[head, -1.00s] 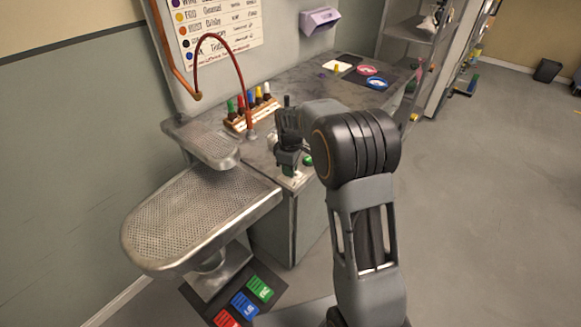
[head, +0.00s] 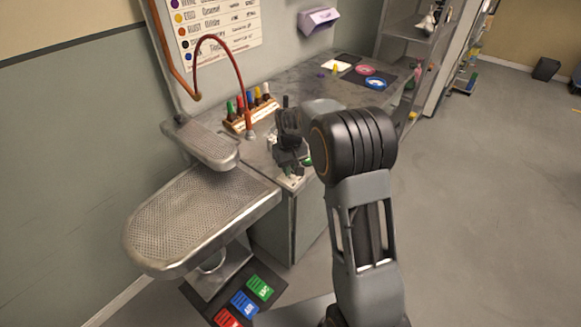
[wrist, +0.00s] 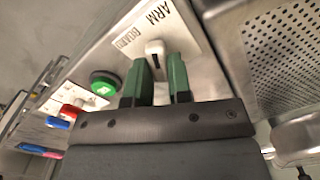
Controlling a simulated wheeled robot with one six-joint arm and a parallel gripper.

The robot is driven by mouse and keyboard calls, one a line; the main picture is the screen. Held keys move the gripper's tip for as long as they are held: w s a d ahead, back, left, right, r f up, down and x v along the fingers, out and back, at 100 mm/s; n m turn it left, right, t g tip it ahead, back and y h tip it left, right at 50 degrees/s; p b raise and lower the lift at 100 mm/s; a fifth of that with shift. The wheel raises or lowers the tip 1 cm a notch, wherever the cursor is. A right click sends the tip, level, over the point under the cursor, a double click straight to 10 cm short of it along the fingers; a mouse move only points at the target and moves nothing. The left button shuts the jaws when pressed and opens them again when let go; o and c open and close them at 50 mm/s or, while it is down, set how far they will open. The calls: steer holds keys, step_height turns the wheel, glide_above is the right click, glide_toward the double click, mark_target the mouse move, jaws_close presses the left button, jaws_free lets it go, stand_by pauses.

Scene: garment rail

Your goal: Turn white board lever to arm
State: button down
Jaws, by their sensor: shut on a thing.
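The white lever (wrist: 155,56) shows in the wrist view on a pale plate printed ARM and BOARD (wrist: 146,27). My gripper (wrist: 162,72) has its two green fingers on either side of the lever and is shut on it. The lever's end with a dark slot shows between the fingertips, close to the lettering. The rest of it is hidden, and which setting it points to cannot be told. In the head view my gripper (head: 291,155) is at the near corner of the grey bench and covers the lever.
A green button (wrist: 104,84) sits beside the lever plate. The perforated ironing board (head: 200,215) lies left of my gripper. A rack of coloured bottles (head: 250,108) and a red hose (head: 222,50) stand behind. Open floor lies to the right.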

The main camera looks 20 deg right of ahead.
mark_target(291, 172)
steer(key=shift+w+r+m, duration=0.1)
steer(key=shift+r+m, duration=0.05)
steer(key=shift+m, duration=0.35)
steer(key=c, duration=1)
jaws_free()
steer(key=shift+c, duration=0.2)
step_height(291, 172, up, 14)
steer(key=shift+f, duration=0.2)
steer(key=s+f+m+t+p, duration=0.1)
steer(key=s+t, duration=0.2)
steer(key=s, duration=2.1)
steer(key=shift+f+t+p, duration=0.3)
steer(key=shift+f+p, duration=0.05)
steer(key=shift+f, duration=0.05)
